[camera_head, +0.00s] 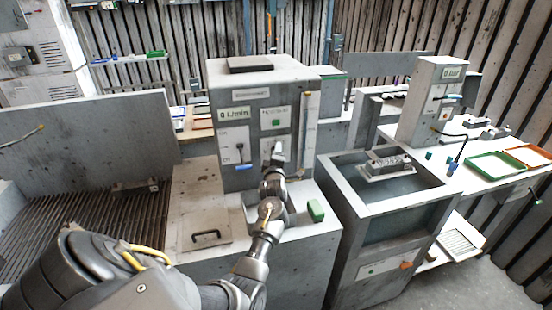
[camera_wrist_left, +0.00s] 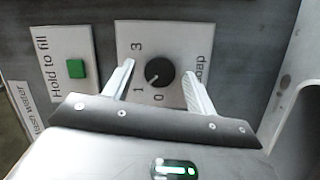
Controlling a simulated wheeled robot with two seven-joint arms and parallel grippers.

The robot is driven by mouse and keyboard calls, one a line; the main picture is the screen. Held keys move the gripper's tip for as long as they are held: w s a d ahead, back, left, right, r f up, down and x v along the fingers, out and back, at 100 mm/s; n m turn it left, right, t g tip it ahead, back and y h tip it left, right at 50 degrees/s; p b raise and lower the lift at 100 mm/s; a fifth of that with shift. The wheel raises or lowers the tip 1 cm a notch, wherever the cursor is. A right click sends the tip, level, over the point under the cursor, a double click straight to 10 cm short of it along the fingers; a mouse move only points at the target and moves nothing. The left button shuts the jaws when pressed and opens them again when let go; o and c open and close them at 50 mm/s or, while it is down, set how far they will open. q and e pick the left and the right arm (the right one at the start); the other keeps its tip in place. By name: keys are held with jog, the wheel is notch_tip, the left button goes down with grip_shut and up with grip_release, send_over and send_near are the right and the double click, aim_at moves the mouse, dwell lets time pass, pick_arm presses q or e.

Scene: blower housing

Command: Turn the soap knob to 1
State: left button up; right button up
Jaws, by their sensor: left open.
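The soap knob (camera_wrist_left: 160,72) is a round black dial on a white plate in the left wrist view. The numerals 3, 1 and 0 show around it; a 2 is not visible. A small light mark on the knob points down and left, roughly toward the 1. My left gripper (camera_wrist_left: 158,69) is open, with one pale finger on each side of the knob; whether they touch it I cannot tell. In the head view my left gripper (camera_head: 277,153) is at the front panel of the grey unit (camera_head: 240,85) and hides the knob. My right gripper is out of view.
A green "Hold to fill" button (camera_wrist_left: 76,68) sits left of the knob plate. A lever switch (camera_head: 240,152) is on the unit's panel further left. A green block (camera_head: 315,210) lies on the ledge below. An open basin (camera_head: 345,180) stands to the right.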

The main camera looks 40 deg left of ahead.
pick_arm(q)
jog(key=b+v, duration=0.3)
jog(key=v, duration=0.7)
jog(key=shift+s+d, duration=0.25)
jog(key=shift+s, duration=0.1)
jog(key=shift+a, duration=0.1)
